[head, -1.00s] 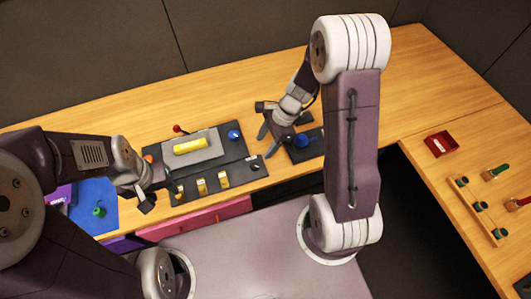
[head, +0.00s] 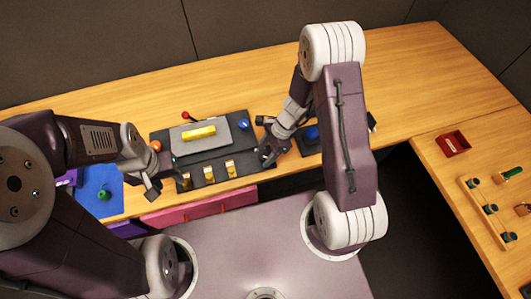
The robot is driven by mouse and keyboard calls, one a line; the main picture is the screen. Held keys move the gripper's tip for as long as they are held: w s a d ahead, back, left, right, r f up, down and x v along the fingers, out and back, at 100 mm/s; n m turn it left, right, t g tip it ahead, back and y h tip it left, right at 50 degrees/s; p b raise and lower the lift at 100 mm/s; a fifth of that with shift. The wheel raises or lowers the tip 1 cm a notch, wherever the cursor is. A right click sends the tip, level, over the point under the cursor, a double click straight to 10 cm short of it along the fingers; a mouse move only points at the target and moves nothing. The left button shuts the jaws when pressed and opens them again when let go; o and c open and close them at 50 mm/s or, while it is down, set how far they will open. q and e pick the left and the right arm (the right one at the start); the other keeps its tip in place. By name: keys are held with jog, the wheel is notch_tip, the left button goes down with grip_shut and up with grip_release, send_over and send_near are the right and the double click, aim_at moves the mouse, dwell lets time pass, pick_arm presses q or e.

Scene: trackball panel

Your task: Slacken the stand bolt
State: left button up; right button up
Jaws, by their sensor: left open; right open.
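The black panel (head: 214,158) lies on the wooden table and carries a grey plate (head: 222,136) with a yellow bar (head: 198,132), a blue knob (head: 243,124) and several yellow switches (head: 208,174). A small dark base with a blue ball (head: 311,133) sits to its right. I cannot tell which part is the stand bolt. My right gripper (head: 267,155) is open and empty at the panel's right edge, left of the blue ball, and hides the panel's lower right corner. My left gripper (head: 163,178) is open at the panel's left end, beside the leftmost switch.
A red-tipped lever (head: 186,115) stands at the panel's back. A blue mat (head: 88,203) with a green piece (head: 103,195) lies at left. Pink drawers (head: 200,211) are below the table edge. A red tray (head: 453,143) and a rack (head: 485,208) are at right. The back table is clear.

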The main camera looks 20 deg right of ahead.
jog(key=shift+d, duration=0.1)
jog(key=shift+c, duration=1.2)
grip_shut()
jog(key=shift+r, duration=0.1)
